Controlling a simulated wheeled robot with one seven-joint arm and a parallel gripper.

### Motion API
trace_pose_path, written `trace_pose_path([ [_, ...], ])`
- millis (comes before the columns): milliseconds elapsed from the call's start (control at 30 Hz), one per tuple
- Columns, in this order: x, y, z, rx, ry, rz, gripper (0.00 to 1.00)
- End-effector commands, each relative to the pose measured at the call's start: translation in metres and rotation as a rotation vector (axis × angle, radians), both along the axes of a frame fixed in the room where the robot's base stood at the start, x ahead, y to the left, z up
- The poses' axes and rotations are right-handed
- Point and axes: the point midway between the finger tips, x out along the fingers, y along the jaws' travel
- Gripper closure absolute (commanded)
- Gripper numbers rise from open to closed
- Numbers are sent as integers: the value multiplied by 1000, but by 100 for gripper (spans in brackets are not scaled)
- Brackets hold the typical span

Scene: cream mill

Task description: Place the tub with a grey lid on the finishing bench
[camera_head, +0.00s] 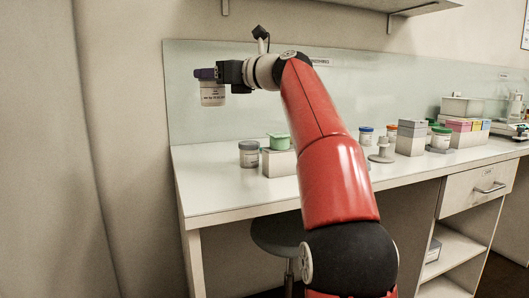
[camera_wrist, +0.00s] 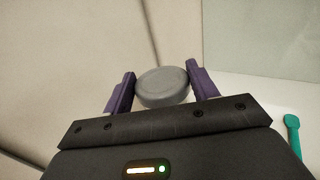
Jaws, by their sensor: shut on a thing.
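My gripper (camera_head: 206,73), with purple fingers, is shut on a white tub (camera_head: 212,96) with a printed label. It holds the tub upright in the air, above the left end of the bench. In the wrist view the tub's round grey lid (camera_wrist: 162,86) sits between the two fingers. The pale bench (camera_head: 215,185) has a sign on its back panel, partly hidden by my arm; its visible letters end in "ISHING". Another grey-lidded tub (camera_head: 249,154) stands on the bench, left of a grey block.
A green-lidded tub (camera_head: 279,142) sits on the grey block (camera_head: 279,163). Farther right stand a blue-lidded tub (camera_head: 366,135), an orange-lidded tub (camera_head: 392,132), a grey stand (camera_head: 382,152) and grey boxes (camera_head: 410,140). A stool (camera_head: 277,236) stands below.

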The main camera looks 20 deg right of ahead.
Motion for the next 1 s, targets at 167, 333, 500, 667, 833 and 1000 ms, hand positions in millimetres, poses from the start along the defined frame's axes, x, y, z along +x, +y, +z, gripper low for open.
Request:
trace_pose_path([
  [167,0,0,-43,2,4,0,71],
  [333,0,-1,-90,2,4,-2,71],
  [500,0,0,-131,2,4,0,71],
  [667,0,0,-152,2,1,-1,71],
  [833,0,0,-161,1,2,-1,71],
  [1000,0,0,-187,1,3,0,71],
])
